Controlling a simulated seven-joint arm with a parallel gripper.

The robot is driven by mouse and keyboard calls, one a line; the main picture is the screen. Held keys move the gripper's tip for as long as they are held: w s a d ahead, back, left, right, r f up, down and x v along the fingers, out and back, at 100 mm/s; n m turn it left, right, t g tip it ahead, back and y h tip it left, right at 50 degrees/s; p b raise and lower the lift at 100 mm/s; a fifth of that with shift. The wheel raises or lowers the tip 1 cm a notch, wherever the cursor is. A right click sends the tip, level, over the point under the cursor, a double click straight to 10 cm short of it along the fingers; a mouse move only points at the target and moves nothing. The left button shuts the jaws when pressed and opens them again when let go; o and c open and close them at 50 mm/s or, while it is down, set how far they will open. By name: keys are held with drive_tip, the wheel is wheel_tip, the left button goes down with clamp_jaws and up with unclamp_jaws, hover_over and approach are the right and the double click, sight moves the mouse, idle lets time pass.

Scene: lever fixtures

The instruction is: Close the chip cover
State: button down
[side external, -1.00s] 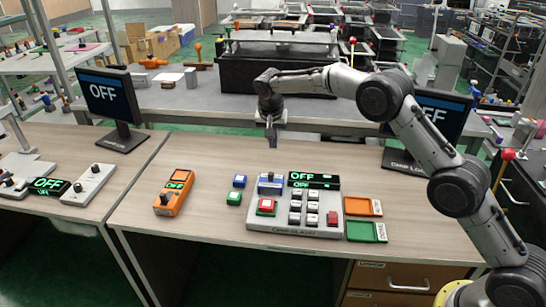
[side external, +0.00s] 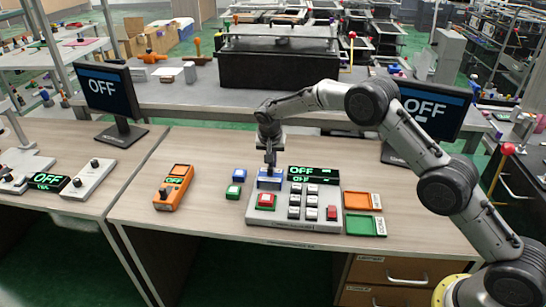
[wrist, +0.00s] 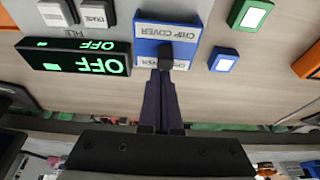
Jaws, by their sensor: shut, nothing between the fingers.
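The chip cover (side external: 268,183) is a blue piece at the back left of the grey control panel (side external: 254,218). In the wrist view, the blue cover (wrist: 146,47) has two white labels; the larger reads CHIP COVER. My gripper (side external: 270,170) points down at the cover in the side view. In the wrist view, my gripper (wrist: 166,62) has its fingers together, with the tips over the cover's near part. They hide part of the smaller label. Contact with the cover cannot be told, nor can the cover's exact angle.
A black display (side external: 313,175) reading OFF stands right of the cover. The panel also has a red button (side external: 266,200) and several grey keys. Small blue (side external: 239,175) and green (side external: 233,191) blocks lie left. An orange device (side external: 174,187) lies farther left; orange and green trays lie right.

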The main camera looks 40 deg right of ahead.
idle(0.3)
drive_tip(key=s+a, duration=0.6)
drive_tip(key=shift+s+a, duration=0.4)
drive_tip(key=shift+s+a+f, duration=0.1)
drive_tip(key=shift+s+a, duration=0.1)
